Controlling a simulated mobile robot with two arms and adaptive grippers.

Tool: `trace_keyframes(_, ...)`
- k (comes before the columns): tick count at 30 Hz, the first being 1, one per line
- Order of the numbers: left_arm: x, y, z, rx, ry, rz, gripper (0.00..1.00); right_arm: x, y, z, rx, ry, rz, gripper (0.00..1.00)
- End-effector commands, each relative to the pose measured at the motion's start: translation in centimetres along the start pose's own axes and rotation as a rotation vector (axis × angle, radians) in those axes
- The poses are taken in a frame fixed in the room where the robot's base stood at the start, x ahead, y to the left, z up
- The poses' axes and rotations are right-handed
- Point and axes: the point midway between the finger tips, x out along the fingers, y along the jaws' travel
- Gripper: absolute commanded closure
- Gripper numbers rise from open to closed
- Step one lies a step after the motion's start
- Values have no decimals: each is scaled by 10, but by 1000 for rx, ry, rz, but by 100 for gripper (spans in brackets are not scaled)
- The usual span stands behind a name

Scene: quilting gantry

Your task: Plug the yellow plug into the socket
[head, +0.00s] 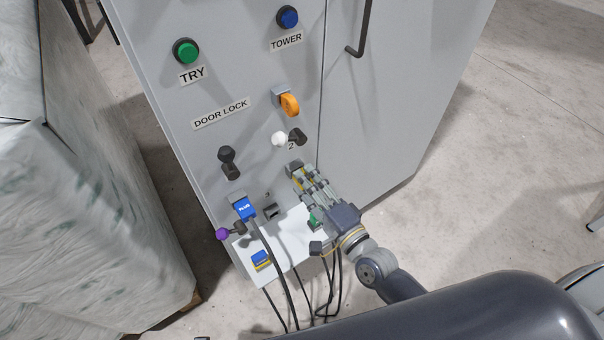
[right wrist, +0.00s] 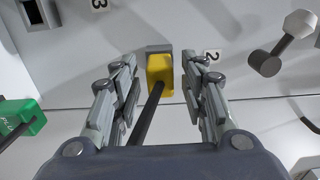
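The yellow plug (right wrist: 160,72) sits at a grey socket (right wrist: 158,49) beside the label 2 in the right wrist view, its black cable running back toward my palm. It appears to be in or against the socket; how deep is hidden. In the head view the socket (head: 294,167) shows just beyond my fingertips, with a little yellow between them. My right gripper (right wrist: 160,75) is open, with a finger on each side of the plug and a visible gap to both. It also shows in the head view (head: 300,180). My left gripper is not in view.
A blue plug (head: 244,208) is at the left of the panel, near an empty-looking socket 3 (head: 271,212). A green plug (right wrist: 22,116) lies beside my gripper. A white shelf (head: 285,250) with cables is below. Knobs and an orange switch (head: 290,105) are above.

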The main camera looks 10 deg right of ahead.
Motion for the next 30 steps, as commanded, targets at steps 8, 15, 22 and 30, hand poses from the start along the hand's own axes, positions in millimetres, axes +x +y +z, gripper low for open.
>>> trace_keyframes(8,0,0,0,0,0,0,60,0,0,0,0,0,0,87)
trace_keyframes(15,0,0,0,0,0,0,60,0,0,0,0,0,-1,100)
trace_keyframes(22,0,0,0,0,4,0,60,-7,0,0,-1,0,0,100)
trace_keyframes(30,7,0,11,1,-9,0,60,-17,0,0,0,-1,0,100)
